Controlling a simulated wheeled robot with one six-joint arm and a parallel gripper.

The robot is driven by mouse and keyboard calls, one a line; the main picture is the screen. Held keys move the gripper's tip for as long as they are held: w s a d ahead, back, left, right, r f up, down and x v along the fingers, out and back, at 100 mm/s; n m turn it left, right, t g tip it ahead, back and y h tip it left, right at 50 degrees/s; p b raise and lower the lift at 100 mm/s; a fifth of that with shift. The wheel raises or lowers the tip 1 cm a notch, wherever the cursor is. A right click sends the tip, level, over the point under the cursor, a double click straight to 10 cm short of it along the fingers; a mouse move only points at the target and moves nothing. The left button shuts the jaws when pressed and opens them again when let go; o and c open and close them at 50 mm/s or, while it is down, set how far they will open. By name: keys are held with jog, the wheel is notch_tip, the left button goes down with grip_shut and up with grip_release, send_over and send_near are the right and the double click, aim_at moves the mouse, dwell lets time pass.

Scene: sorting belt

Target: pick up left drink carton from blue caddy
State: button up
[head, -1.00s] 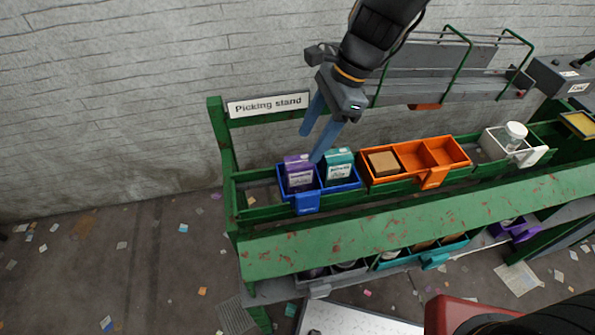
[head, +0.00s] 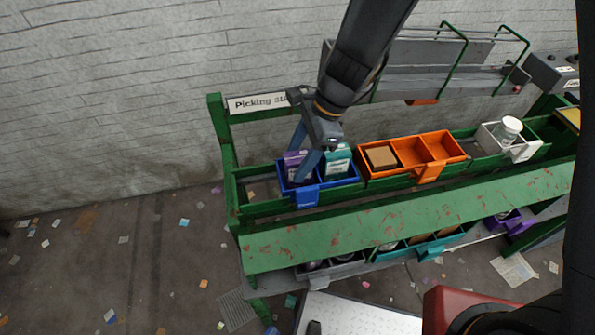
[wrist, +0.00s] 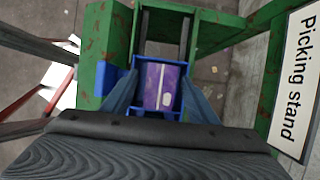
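The left drink carton is purple (head: 293,160) and stands upright in the left compartment of the blue caddy (head: 308,199). A teal carton (head: 338,162) stands in the right compartment. My gripper (head: 294,164) is low over the purple carton, its two blue fingers apart. One finger crosses in front of the carton and the other is behind it. In the wrist view, the purple carton's top (wrist: 152,85) shows between the open fingers. Whether the fingers touch it cannot be told. The teal carton is hidden in the wrist view.
The caddy sits on a green rack (head: 390,217) under a "Picking stand" sign (head: 257,103). An orange caddy (head: 428,172) with a brown box stands to its right. A white caddy (head: 523,152) with a jar is farther right. The rack's end post is close on the left.

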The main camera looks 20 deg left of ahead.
grip_shut()
jog(key=shift+r, duration=0.1)
